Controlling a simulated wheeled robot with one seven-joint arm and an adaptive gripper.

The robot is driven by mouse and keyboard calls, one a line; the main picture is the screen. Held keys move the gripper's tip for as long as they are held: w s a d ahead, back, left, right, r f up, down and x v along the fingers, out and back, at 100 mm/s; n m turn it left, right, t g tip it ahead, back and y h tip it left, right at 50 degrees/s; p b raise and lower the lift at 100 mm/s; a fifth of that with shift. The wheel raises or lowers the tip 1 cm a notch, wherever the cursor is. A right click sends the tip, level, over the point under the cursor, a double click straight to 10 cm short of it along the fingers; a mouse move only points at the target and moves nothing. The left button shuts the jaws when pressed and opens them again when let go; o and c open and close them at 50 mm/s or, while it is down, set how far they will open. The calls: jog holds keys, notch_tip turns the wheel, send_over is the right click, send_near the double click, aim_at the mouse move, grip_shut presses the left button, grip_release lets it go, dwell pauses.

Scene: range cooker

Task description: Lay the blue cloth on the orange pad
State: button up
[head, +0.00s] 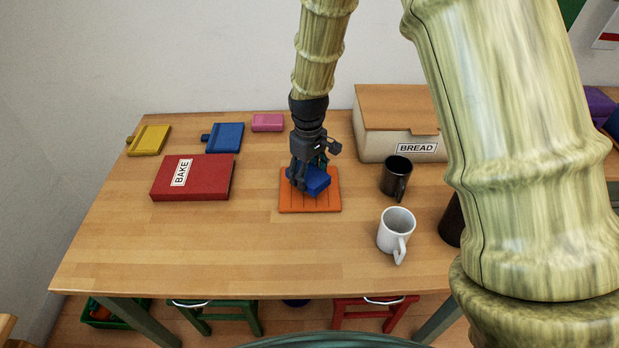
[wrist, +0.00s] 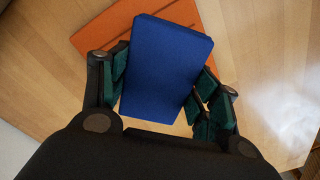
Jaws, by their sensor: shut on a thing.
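The blue cloth (head: 316,181) looks like a folded flat block. My gripper (head: 305,180) points down over the orange pad (head: 310,205) and is shut on the cloth. In the wrist view the cloth (wrist: 165,70) sits between the two green-padded fingers (wrist: 160,100), with the orange pad (wrist: 110,35) behind it. The cloth is over the pad in the head view. I cannot tell whether its underside touches the pad. My gripper hides part of the cloth and the back of the pad.
A white mug (head: 394,232) and a black mug (head: 395,178) stand right of the pad. The bread box (head: 385,146) is behind them. A red BAKE book (head: 210,180) lies to the left. Yellow (head: 150,140), blue (head: 226,138) and pink (head: 267,122) items lie farther back. The front table is clear.

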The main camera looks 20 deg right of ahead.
aim_at(309, 180)
jog(key=shift+w+d, duration=0.3)
jog(key=shift+w, duration=0.05)
jog(key=shift+f+p, duration=0.3)
jog(key=shift+f, duration=1.5)
jog(key=o, duration=1.1)
jog(key=shift+f, duration=0.15)
jog(key=shift+c, duration=0.2)
notch_tip(309, 180, up, 12)
jog(key=shift+r+b, duration=0.15)
jog(key=shift+b, duration=0.4)
